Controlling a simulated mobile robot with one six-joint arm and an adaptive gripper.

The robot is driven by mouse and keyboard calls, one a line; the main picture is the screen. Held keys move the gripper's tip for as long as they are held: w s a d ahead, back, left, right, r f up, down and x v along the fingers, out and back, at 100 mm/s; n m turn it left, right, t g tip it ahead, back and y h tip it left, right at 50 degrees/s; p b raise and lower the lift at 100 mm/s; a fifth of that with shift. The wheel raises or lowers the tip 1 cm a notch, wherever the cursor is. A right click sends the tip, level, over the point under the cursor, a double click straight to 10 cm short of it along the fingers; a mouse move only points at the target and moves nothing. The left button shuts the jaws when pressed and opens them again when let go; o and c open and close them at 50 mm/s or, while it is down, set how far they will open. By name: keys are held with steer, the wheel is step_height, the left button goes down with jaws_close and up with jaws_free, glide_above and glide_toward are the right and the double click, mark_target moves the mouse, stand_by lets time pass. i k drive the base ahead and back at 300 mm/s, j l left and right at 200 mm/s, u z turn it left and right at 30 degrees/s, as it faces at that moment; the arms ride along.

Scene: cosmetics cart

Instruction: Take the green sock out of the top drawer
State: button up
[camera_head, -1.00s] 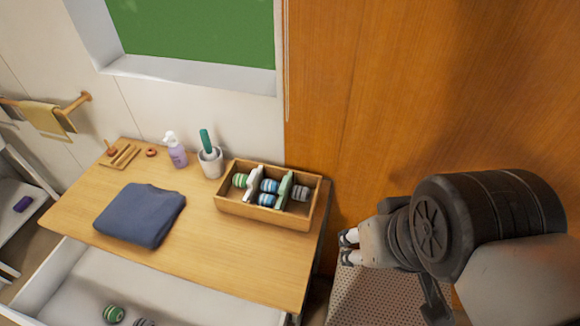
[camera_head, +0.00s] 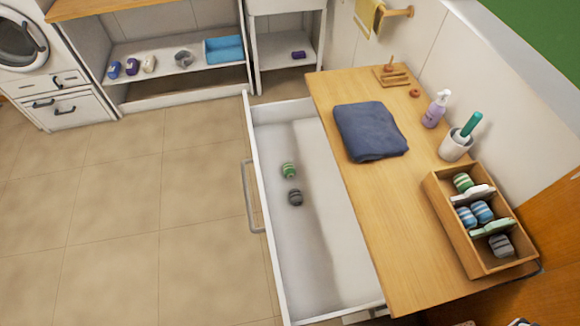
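The top drawer (camera_head: 318,262) is pulled open, to the left of the wooden top. A green striped rolled sock (camera_head: 288,170) lies on the drawer floor. A dark grey rolled sock (camera_head: 295,198) lies just below it in the picture. Another green striped sock (camera_head: 463,182) sits in the end compartment of the wooden organizer box (camera_head: 458,236) on the top. Only a sliver of what looks like my gripper (camera_head: 520,322) shows at the bottom right edge, far from the drawer. Its fingers are cut off, so its opening is hidden.
The organizer also holds blue striped socks (camera_head: 481,211) and a grey one (camera_head: 501,245). A folded navy cloth (camera_head: 370,132), a pump bottle (camera_head: 436,110) and a white cup (camera_head: 456,146) stand on the top. The floor (camera_head: 150,220) left of the drawer is clear.

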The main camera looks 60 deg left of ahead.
mark_target(289, 170)
steer(key=u, duration=2.1)
steer(key=i+j+z, duration=0.1)
steer(key=j+z, duration=0.3)
steer(key=j, duration=0.35)
steer(key=j+z, duration=0.35)
steer(key=j, duration=0.4)
steer(key=k+j+z, duration=0.15)
steer(key=j+z, duration=0.25)
steer(key=j, duration=0.35)
steer(key=i+j+z, duration=0.65)
steer(key=j, duration=0.25)
steer(key=i+j+z, duration=0.25)
steer(key=j+z, duration=0.2)
steer(key=j, duration=0.25)
